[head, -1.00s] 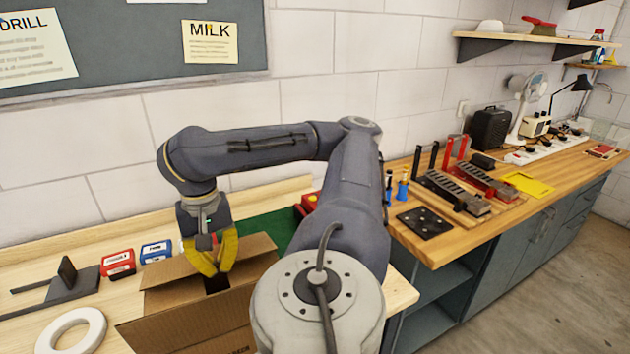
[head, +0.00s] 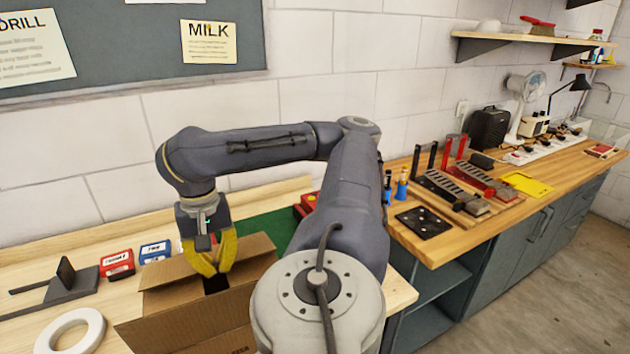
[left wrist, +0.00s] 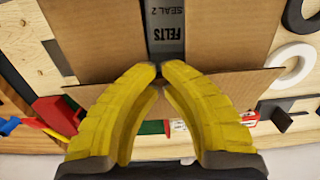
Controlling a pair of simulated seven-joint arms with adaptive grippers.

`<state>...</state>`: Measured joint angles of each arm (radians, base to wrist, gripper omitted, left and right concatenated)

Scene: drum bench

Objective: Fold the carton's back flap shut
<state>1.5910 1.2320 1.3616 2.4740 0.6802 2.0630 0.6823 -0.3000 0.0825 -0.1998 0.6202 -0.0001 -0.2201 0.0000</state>
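The brown carton (head: 190,325) stands on the bench at lower middle in the head view. Its back flap (head: 165,273) stands raised behind my gripper; it also shows as a cardboard strip in the left wrist view (left wrist: 235,84). Two broad flaps (left wrist: 95,35) lie inward with a gap between them, where a dark grey item marked FELTS (left wrist: 165,30) shows. My left gripper (head: 210,274), with yellow fingers, points down over the carton at the back flap. Its fingertips (left wrist: 160,70) meet with nothing visible between them. Whether they touch the flap, I cannot tell. My right gripper is out of view.
A red box (head: 117,264) and a blue box (head: 155,251) stand behind the carton to the left. A white ring (head: 70,331) and a dark metal bracket (head: 70,282) lie left. A green mat (head: 270,226) lies behind right.

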